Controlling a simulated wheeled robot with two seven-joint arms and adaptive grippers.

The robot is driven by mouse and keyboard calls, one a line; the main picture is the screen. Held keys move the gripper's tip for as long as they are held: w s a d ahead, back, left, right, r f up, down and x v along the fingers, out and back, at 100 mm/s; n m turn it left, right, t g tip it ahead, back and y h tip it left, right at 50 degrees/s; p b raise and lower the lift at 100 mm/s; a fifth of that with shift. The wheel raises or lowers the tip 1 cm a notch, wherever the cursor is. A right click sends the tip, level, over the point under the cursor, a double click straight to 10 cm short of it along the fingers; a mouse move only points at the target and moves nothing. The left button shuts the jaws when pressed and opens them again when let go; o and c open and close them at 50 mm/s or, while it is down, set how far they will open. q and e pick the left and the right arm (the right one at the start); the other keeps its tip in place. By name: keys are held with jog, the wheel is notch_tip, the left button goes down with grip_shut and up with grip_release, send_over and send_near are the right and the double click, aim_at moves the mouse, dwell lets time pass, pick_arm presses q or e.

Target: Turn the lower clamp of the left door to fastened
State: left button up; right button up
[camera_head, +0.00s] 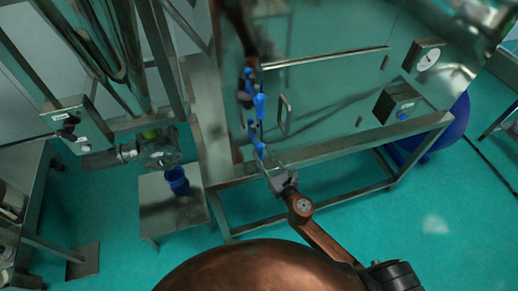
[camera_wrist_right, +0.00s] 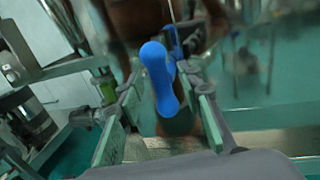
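The lower clamp's blue handle (camera_head: 259,149) is at the lower left edge of the shiny steel door (camera_head: 330,95). Another blue clamp handle (camera_head: 259,104) is above it. My right gripper (camera_head: 266,163) is at the lower handle. In the right wrist view the blue handle (camera_wrist_right: 160,78) stands between the two spread fingers of this gripper (camera_wrist_right: 161,88), with gaps showing on both sides. The clamp's base is partly hidden behind the handle. My left gripper cannot be made out in the head view.
A steel frame rail (camera_head: 330,150) runs below.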

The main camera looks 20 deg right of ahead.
jog(key=shift+x, duration=1.15)
jog(key=shift+c, duration=0.6)
